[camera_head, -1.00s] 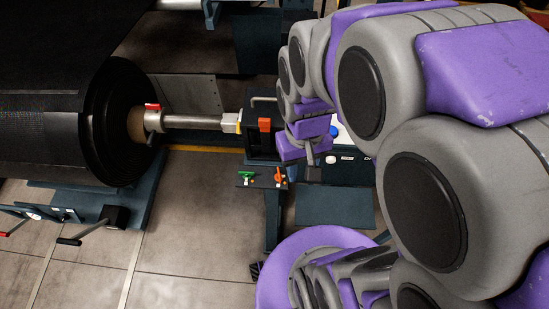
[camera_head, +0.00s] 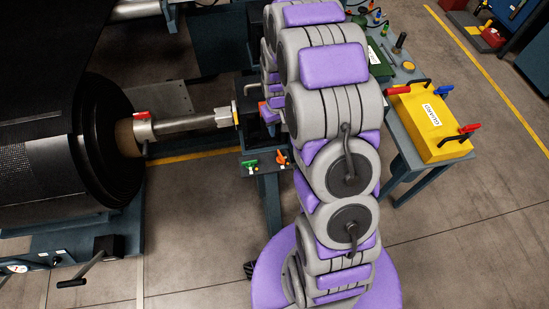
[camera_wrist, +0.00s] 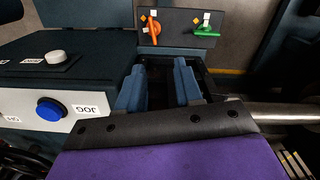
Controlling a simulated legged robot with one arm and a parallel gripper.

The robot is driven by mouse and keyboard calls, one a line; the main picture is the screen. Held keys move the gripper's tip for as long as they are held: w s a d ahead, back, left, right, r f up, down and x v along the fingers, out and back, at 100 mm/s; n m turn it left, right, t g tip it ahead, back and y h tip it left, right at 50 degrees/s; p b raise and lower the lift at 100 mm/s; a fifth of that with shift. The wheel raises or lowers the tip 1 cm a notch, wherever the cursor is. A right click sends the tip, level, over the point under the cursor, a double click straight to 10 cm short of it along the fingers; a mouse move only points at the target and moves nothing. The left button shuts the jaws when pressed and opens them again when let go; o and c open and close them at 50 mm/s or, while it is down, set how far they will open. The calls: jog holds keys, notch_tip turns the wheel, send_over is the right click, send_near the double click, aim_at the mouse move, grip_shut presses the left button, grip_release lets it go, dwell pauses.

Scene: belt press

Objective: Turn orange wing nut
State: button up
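The orange wing nut (camera_head: 281,157) is on a small dark panel at the front of the press stand. It also shows near the top of the wrist view (camera_wrist: 153,28), beside a white cube marker. A green wing nut (camera_head: 251,163) sits on the same panel; in the wrist view (camera_wrist: 207,32) it is to the right of the orange one. My gripper (camera_wrist: 158,84) shows in the wrist view as two blue-grey fingers with a gap between them. It is open and empty, apart from the orange wing nut, which lies beyond the fingertips. My arm hides the gripper in the head view.
A metal shaft (camera_head: 190,122) runs from the black belt roll (camera_head: 75,150) to the stand. A yellow box (camera_head: 430,120) stands on the bench at right. Floor in front is open.

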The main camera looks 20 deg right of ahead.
jog(key=f, duration=0.1)
jog(key=b, duration=0.2)
send_over(281, 155)
jog(key=a, duration=0.2)
notch_tip(281, 155, down, 12)
jog(key=d+f, duration=0.1)
jog(key=f, duration=0.1)
jog(key=d+f, duration=0.1)
jog(key=d+f+b, duration=0.1)
jog(key=f, duration=0.1)
jog(key=shift+d+f, duration=0.2)
jog(key=shift+f, duration=0.1)
jog(key=shift+a+f, duration=0.15)
jog(key=shift+a, duration=1.1)
jog(key=shift+c, duration=0.2)
jog(key=shift+d, duration=0.9)
jog(key=c, duration=0.5)
jog(key=shift+c, duration=0.5)
jog(key=shift+a, duration=0.4)
grip_shut()
